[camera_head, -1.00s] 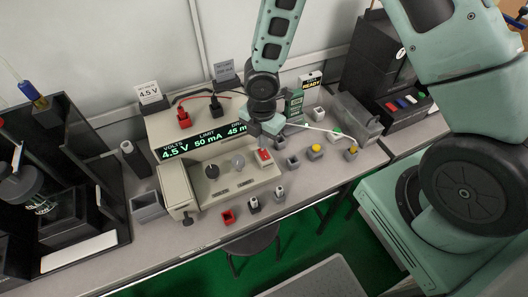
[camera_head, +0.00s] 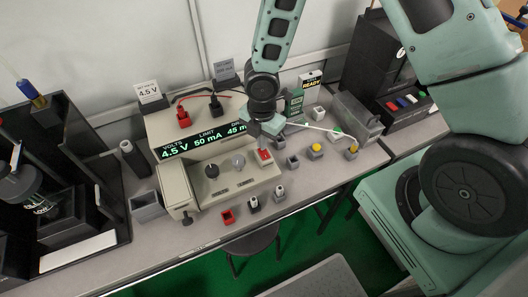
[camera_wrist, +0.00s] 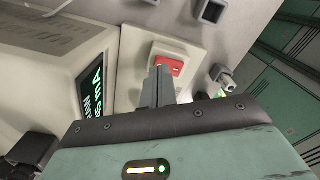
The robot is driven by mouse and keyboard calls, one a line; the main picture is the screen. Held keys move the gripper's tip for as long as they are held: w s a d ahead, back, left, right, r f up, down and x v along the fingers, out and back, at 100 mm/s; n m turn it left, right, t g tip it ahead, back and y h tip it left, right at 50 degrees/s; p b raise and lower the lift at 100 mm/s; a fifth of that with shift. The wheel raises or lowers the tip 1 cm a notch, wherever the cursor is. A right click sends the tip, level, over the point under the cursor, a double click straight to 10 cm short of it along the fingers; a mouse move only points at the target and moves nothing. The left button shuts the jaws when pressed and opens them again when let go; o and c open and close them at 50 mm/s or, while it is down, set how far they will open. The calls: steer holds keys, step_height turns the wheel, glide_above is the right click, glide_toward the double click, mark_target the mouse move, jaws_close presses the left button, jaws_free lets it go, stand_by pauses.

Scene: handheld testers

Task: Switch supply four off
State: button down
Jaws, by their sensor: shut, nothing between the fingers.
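The power supply (camera_head: 225,179) is a beige box with a lit display reading 4.5 V, 50 mA and 45 m-something. Its red rocker switch (camera_head: 264,156) sits at the right of the front panel, and the wrist view shows this red switch (camera_wrist: 169,66) on a pale plate. My gripper (camera_head: 279,141) is shut and empty just above and behind the switch. In the wrist view its closed fingertips (camera_wrist: 160,72) reach the near edge of the red switch. I cannot tell whether they touch it. No label reading "four" is legible on the box.
Two knobs (camera_head: 212,171) stand left of the switch. Small sockets and plugs, including a red one (camera_head: 228,217), line the bench front. A yellow-topped button (camera_head: 315,150) stands to the right. A black rack (camera_head: 75,200) fills the left, and a grey bin (camera_head: 357,117) stands at the right.

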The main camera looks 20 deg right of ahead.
steer(key=shift+f+b, duration=0.5)
steer(key=shift+f, duration=0.15)
steer(key=shift+r, duration=0.1)
step_height(320, 180, up, 7)
steer(key=p, duration=0.7)
stand_by(0.3)
stand_by(0.4)
steer(key=s+a+r+m+b, duration=0.1)
steer(key=s+a+r+m, duration=0.1)
steer(key=s+r+m, duration=0.35)
steer(key=s+a+r+m, duration=0.2)
steer(key=r+m, duration=0.1)
steer(key=r, duration=0.6)
steer(key=s+a+r+m, duration=0.1)
steer(key=s+r+m, duration=0.2)
steer(key=s, duration=0.3)
steer(key=s+a+r+m+b, duration=0.1)
steer(key=s+r+m, duration=0.3)
steer(key=s, duration=0.2)
steer(key=shift+s+a+r+m+y, duration=0.15)
steer(key=shift+s+r+m+y, duration=0.1)
steer(key=shift+m+y, duration=0.1)
